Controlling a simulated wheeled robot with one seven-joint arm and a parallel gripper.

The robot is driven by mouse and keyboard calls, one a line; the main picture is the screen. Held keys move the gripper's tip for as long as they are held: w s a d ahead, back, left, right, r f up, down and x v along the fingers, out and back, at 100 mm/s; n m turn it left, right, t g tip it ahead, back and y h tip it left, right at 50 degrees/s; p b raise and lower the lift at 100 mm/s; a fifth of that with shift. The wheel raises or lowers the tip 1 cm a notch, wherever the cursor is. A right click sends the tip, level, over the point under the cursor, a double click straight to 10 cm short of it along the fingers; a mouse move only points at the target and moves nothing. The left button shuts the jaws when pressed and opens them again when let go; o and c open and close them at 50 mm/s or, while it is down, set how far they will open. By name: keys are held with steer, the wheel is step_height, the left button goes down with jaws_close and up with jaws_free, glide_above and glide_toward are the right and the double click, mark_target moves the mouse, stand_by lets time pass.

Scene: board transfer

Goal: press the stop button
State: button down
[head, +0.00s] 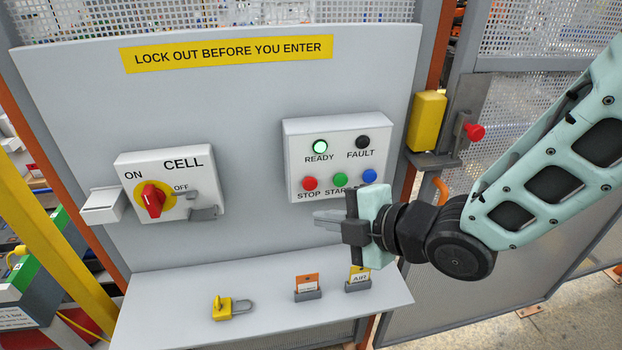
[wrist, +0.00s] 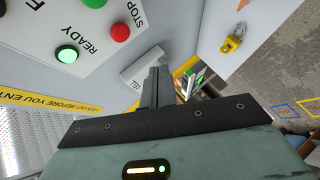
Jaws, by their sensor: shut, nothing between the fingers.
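The red stop button (head: 310,183) is on the lower left of a light grey control box (head: 290,140), above the label STOP. In the wrist view the shut fingers (wrist: 158,75) point toward the panel side. I cannot tell the gap to the panel.
The READY lamp (head: 320,147) glows green; the FAULT lamp (head: 362,143) is dark. A CELL switch box (head: 170,185) with a red knob (head: 153,200) is at left. A shelf (head: 260,275) below holds a yellow padlock (head: 225,307) and two tags. A yellow box (head: 426,122) is at right.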

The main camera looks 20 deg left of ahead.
mark_target(310, 183)
steer(key=shift+w+a+p, duration=0.15)
steer(key=shift+w+a, duration=0.35)
steer(key=shift+w, duration=0.3)
steer(key=shift+w+a+p, duration=0.15)
steer(key=shift+w+a, duration=0.35)
steer(key=shift+w, duration=0.3)
steer(key=shift+w+a+p, duration=0.15)
steer(key=shift+w+a, duration=0.35)
steer(key=shift+w, duration=0.3)
steer(key=shift+w, duration=0.15)
steer(key=shift+w+a+b, duration=0.2)
steer(key=shift+w+b, duration=0.05)
steer(key=shift+b, duration=0.05)
steer(key=shift+w+a, duration=0.25)
steer(key=shift+w, duration=0.1)
stand_by(0.8)
steer(key=shift+s, duration=0.1)
stand_by(0.3)
steer(key=shift+s+d+b, duration=0.45)
steer(key=shift+s+b, duration=0.2)
steer(key=shift+b, duration=0.05)
